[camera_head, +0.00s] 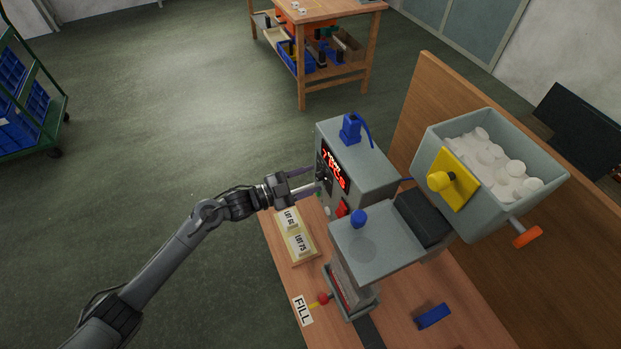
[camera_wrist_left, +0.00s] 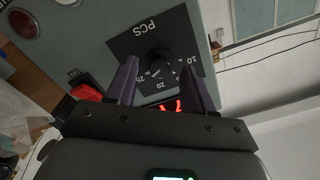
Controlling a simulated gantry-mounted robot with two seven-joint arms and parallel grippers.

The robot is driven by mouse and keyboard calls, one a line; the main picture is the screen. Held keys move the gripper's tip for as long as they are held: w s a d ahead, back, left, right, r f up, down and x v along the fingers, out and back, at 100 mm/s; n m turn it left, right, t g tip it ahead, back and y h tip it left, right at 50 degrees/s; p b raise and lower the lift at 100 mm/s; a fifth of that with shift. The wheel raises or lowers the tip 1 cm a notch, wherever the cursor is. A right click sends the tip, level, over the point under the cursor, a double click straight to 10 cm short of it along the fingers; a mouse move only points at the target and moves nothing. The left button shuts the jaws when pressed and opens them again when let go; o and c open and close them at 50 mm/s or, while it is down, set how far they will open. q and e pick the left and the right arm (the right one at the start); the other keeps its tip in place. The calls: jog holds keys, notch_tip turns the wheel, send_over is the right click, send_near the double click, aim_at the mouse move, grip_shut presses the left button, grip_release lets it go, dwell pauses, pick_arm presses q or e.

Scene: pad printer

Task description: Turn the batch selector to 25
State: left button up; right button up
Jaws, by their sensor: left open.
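The batch selector is a black round knob (camera_wrist_left: 157,65) on a dark plate marked PCS, with the numbers 10, 15, 20 and 25 around it. It sits on the front panel of the grey pad printer (camera_head: 365,168). My left gripper (camera_head: 319,181) reaches that panel from the left, and its fingers hide most of the selector in the head view. In the left wrist view the open gripper (camera_wrist_left: 158,66) has one finger on each side of the knob, with gaps showing. The knob's exact pointer direction is hard to read. My right gripper is not in view.
A red lit display (camera_head: 335,170) is beside the selector, and a red rocker switch (camera_wrist_left: 86,92) is near the fingers. Lot cards (camera_head: 296,238) lie on the bench below. A hopper of white parts (camera_head: 545,150) stands right. Open floor lies left.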

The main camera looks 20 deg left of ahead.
pick_arm(q)
jog(key=p+v, duration=0.1)
jog(key=v, duration=0.9)
